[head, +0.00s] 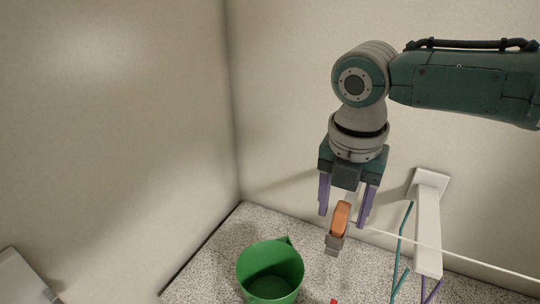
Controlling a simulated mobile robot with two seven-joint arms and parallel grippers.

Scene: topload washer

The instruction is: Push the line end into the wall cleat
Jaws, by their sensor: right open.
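My right gripper (345,208) reaches down from the upper right with its two purple fingers apart. An orange piece with a grey block at its lower end (340,218) shows between and just below the fingertips. It is tilted, and I cannot tell whether a finger touches it. A thin white line (450,253) runs from beside the orange piece to the right edge, passing the white bracket (428,230). I cannot tell for sure whether the orange piece is the line end or part of the wall cleat. My left gripper is not in view.
A green bucket (257,268) stands on the speckled surface (215,270) near the wall corner. Teal and purple rods (401,240) stand by the white bracket. A small red thing shows at the bottom edge. A pale grey object (22,280) is at the lower left.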

